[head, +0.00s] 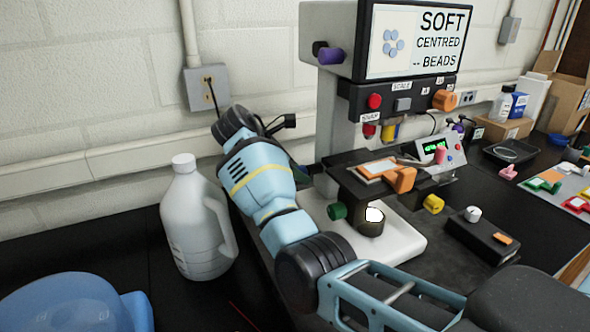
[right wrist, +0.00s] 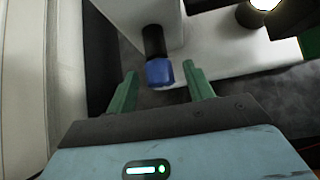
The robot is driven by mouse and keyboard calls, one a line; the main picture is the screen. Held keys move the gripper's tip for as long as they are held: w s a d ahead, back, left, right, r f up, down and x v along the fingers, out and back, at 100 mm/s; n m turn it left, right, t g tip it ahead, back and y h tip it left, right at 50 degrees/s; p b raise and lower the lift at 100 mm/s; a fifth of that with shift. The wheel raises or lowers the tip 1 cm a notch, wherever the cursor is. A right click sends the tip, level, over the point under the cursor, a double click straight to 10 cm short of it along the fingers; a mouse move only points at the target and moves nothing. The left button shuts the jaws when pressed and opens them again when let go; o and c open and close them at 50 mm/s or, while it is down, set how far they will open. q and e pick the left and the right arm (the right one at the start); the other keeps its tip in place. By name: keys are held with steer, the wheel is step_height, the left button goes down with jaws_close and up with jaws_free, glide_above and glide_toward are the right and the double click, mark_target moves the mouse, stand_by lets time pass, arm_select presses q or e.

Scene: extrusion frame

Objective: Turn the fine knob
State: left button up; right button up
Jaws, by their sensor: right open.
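A blue knob (right wrist: 159,72) on a short black shaft sticks out from the pale stand (right wrist: 137,15) in the right wrist view. No label on it is readable. My right gripper (right wrist: 161,78) is open, with its green fingers on either side of the knob and visible gaps. In the head view my right gripper (head: 302,175) is mostly hidden by my own arm, at the left side of the microscope-like device (head: 405,245). The blue knob is hidden there. A green knob (head: 337,211) and a yellow knob (head: 433,204) sit lower on the device. My left gripper is out of view.
A white jug (head: 190,225) stands left of my right arm, with a blue object (head: 65,303) in front. A purple knob (head: 331,55) juts from the upper head. A black box (head: 483,236) lies right of the base. The wall is close behind.

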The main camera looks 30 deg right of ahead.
steer(key=shift+d, duration=0.1)
steer(key=c, duration=1)
steer(key=shift+o, duration=0.2)
steer(key=t, duration=0.1)
steer(key=m+t, duration=0.1)
steer(key=shift+s+f+m+t, duration=0.2)
steer(key=shift+s+m+t, duration=0.05)
steer(key=shift+m+t, duration=0.05)
steer(key=shift+s+m+t+h, duration=0.15)
steer(key=shift+m+t+h, duration=0.4)
steer(key=shift+t, duration=0.75)
